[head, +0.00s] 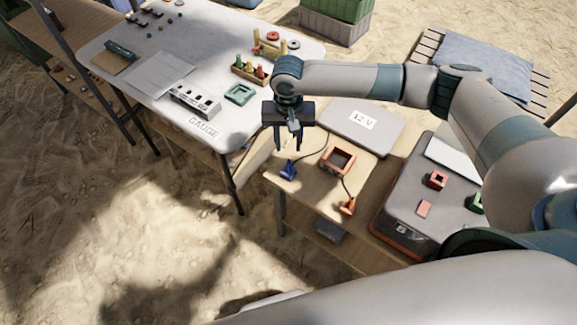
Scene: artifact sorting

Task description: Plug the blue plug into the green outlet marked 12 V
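The blue plug (288,171) lies near the left edge of the small wooden table, with a dark cable running from it. My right gripper (288,147) hangs just above the plug, fingers pointing down and apart, with nothing visible between them. A white label reading 12 V (362,119) is on a grey panel (388,132) behind the table's middle. I see no green outlet on that panel's visible part. A small green block (474,204) shows at the right on a dark grey box, partly cut off by my arm; I cannot tell if it is an outlet. My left gripper is not in view.
A red-orange square frame (338,161) and an orange plug (348,206) with cable lie right of the blue plug. The dark grey box (405,205) carries a red socket-like block (437,180). A white table (215,150) marked GAUGE stands at left, holding a teal square frame (240,94).

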